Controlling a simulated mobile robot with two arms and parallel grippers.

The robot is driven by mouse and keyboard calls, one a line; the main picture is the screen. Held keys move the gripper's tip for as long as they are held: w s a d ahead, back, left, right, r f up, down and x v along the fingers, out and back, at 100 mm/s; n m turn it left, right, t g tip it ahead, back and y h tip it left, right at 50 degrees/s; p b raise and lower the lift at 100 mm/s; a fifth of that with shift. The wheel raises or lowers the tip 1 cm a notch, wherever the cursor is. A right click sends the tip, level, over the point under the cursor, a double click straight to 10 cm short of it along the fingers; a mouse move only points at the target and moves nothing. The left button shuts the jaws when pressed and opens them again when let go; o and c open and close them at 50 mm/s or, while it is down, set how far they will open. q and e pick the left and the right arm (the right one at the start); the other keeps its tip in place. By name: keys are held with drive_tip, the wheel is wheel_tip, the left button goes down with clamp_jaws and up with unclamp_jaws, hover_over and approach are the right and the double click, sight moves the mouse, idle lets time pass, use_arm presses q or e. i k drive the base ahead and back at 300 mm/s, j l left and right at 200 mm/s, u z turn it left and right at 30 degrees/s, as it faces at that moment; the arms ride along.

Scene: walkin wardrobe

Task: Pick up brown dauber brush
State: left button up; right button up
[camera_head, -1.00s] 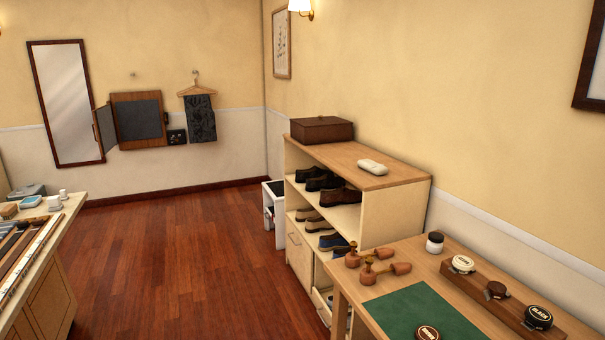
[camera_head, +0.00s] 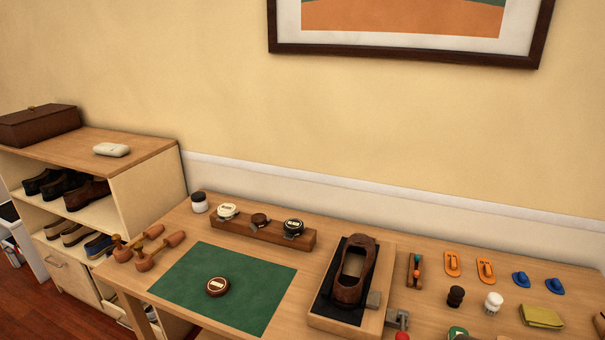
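A small dark brown upright piece (camera_head: 456,296), which looks like the brown dauber brush, stands on the right part of the wooden workbench (camera_head: 340,250). A similar piece with a white top (camera_head: 493,302) stands just to its right. Both are small in the picture, so their bristles are hard to make out. Neither of my grippers shows in the head view.
A brown shoe (camera_head: 352,275) sits on a stand left of the brown piece. Orange pieces (camera_head: 452,263), blue pieces (camera_head: 522,279) and a yellow-green cloth (camera_head: 541,316) lie around it. A green mat (camera_head: 190,285) holds a round tin (camera_head: 217,287). A shoe shelf (camera_head: 145,190) stands left.

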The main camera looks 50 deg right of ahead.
sight(455, 297)
drive_tip(key=z, duration=2.55)
